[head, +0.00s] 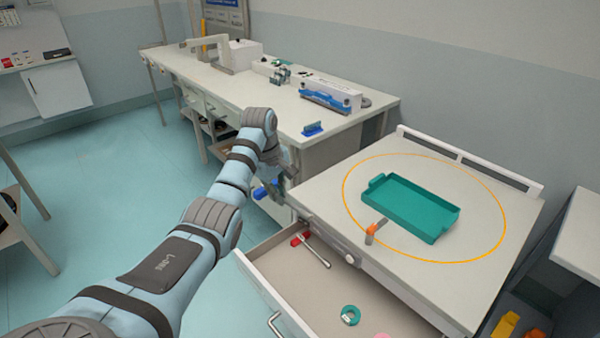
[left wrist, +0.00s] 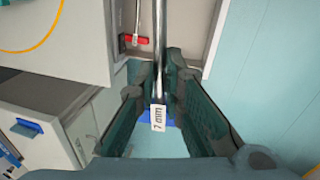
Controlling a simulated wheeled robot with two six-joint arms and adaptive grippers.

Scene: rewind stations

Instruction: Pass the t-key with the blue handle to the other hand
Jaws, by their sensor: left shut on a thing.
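The t-key with the blue handle (head: 262,191) is in my left gripper (head: 274,178), beside the open drawer. In the left wrist view my left gripper (left wrist: 157,72) is shut on this t-key, with its metal shaft (left wrist: 159,35) running up between the fingers. Its blue handle (left wrist: 171,118) and a white tag (left wrist: 158,118) with dark print show below the fingertips. The fingers partly hide it in the head view. My right gripper is in neither view.
The drawer (head: 282,262) stands open, holding a red-handled t-key (head: 301,239), a green ring (head: 350,315) and a pink item. The worktop above bears a teal tray (head: 440,222) inside an orange circle and an orange-ended piece (head: 372,232). A long bench (head: 280,98) stands behind.

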